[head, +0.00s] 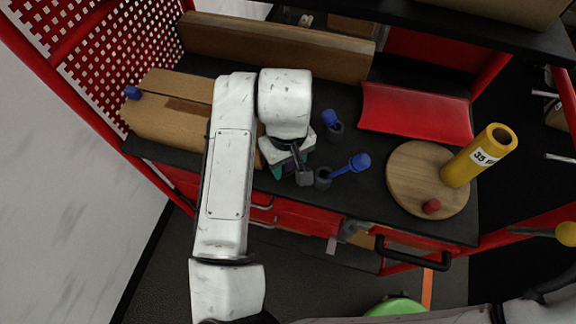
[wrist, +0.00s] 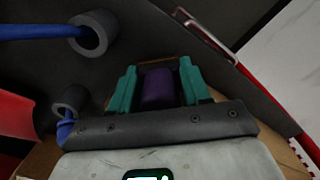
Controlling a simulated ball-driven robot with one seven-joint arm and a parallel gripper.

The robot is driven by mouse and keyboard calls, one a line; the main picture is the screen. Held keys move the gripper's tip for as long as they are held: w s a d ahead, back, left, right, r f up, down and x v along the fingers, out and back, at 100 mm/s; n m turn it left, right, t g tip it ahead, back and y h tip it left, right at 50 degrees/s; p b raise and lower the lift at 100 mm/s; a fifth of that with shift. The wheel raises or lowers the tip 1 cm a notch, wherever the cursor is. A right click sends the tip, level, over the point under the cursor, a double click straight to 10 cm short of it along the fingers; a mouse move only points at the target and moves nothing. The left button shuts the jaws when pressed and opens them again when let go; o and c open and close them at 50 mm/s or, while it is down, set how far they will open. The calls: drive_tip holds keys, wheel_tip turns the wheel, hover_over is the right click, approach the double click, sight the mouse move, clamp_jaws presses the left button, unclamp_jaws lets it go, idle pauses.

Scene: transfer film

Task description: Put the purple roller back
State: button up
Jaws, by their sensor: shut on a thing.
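The purple roller (wrist: 159,88) shows in the wrist view as a short dark purple cylinder between the two teal fingers of my gripper (wrist: 158,86). My gripper is shut on it. In the head view my gripper (head: 291,168) is low over the front middle of the black worktop, and the roller is mostly hidden by the wrist and fingers. I cannot tell whether the roller touches the worktop. A thin brown edge shows behind the roller in the wrist view; what it belongs to is unclear.
Dark cups with blue-handled pieces stand close right of my gripper, one behind (head: 335,131) and one in front (head: 323,179). A round wooden board (head: 404,169) carries a yellow cylinder (head: 478,157) and a red knob (head: 432,207). Cardboard boxes (head: 165,116) lie left; a red pad (head: 415,112) lies behind.

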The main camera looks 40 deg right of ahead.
sight(288, 170)
drive_tip(key=shift+f+p, duration=0.35)
drive_tip(key=shift+f, duration=1.15)
drive_tip(key=shift+f, duration=0.1)
drive_tip(key=o, duration=1)
wheel_tip(288, 170, up, 12)
drive_tip(key=shift+r+b, duration=0.15)
drive_tip(key=shift+b, duration=0.35)
